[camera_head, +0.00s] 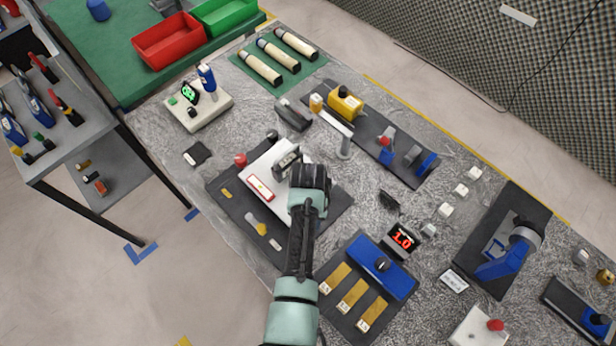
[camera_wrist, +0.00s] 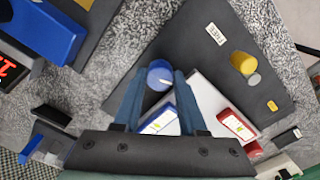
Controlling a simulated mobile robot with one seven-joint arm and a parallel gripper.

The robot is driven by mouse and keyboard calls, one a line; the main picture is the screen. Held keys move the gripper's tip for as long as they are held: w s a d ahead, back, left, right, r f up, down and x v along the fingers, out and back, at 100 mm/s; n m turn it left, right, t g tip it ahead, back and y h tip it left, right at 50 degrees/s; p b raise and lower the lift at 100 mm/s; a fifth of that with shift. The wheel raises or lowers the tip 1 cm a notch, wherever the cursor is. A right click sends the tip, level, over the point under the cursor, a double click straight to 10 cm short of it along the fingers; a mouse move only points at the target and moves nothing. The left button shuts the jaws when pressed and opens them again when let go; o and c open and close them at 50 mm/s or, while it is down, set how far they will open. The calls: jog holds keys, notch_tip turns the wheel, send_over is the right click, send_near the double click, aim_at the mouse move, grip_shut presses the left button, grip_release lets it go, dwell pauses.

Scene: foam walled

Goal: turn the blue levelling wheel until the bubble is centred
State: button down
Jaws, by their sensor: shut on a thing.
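The blue levelling wheel (camera_wrist: 160,75) is a round blue disc with a small pale mark, seen in the wrist view between my fingertips. My gripper (camera_wrist: 160,84) is shut on it; in the head view my gripper (camera_head: 310,178) hides the wheel. The white levelling plate (camera_wrist: 207,97) lies beside it on a dark mat. A blue-framed vial (camera_wrist: 160,121) sits on the plate just behind the fingers. A red-framed vial (camera_wrist: 236,125) is to its right and also shows in the head view (camera_head: 260,188). I cannot make out where the bubble sits in either vial.
A yellow knob (camera_wrist: 242,62) and a white tag (camera_wrist: 215,34) are on the same mat. A red knob (camera_head: 240,158) stands at the mat's far left. A blue block on another dark mat (camera_head: 382,265) and a red-digit display (camera_head: 402,241) lie to the right.

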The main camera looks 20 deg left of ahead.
jog(key=shift+c, duration=2.3)
grip_release()
jog(key=shift+a, duration=0.1)
